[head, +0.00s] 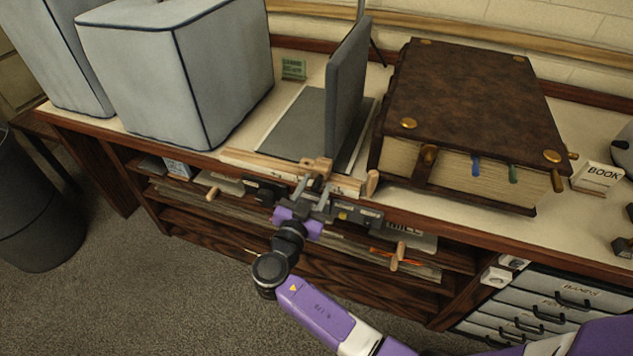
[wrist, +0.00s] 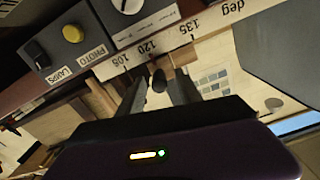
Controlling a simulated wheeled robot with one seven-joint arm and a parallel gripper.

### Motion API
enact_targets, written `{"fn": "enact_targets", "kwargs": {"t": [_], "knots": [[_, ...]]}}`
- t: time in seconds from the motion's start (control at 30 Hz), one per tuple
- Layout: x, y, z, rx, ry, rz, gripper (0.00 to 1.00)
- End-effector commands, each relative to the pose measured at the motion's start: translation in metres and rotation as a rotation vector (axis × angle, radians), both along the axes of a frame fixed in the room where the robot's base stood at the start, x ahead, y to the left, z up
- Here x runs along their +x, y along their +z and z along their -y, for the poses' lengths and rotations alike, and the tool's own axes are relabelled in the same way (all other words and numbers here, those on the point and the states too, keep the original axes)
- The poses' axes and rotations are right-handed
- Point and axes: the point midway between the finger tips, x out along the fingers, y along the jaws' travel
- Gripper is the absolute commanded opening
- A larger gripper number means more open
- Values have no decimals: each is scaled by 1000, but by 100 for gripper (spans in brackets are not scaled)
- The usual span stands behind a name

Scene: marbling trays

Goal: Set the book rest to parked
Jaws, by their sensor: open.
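A grey hinged panel (head: 346,85) stands nearly upright on a flat grey base (head: 290,125) on the bench; it appears to be the book rest. A pale scale strip (wrist: 165,45) in the wrist view reads 105, 120, 135 and "deg". My gripper (head: 318,180) is at the front edge of the base, below the panel. In the wrist view my gripper (wrist: 158,90) has its fingers apart, with a dark rounded knob (wrist: 158,78) showing between them. Contact with the knob cannot be told. No "parked" mark is readable.
A thick brown book (head: 465,110) lies right of the panel, near a "BOOK" sign (head: 598,177). Pale blue padded blocks (head: 190,70) stand at left. Wooden pegs (head: 398,255) stick out from the front shelves. A yellow button (wrist: 73,33) sits above a "PHOTO" label.

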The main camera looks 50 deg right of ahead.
Motion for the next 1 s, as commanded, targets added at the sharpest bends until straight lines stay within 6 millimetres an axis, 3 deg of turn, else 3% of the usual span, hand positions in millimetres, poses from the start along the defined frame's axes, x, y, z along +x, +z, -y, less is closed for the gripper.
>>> {"fn": "enact_targets", "kwargs": {"t": [0.13,0.4,0.43,0.63,1.0], "knots": [[3,0,10,1,-1,-1,41],[4,-1,12,1,0,-1,41],[4,-1,12,1,0,-1,40],[4,-1,11,0,1,-1,0],[4,-1,11,1,1,-2,0]]}}
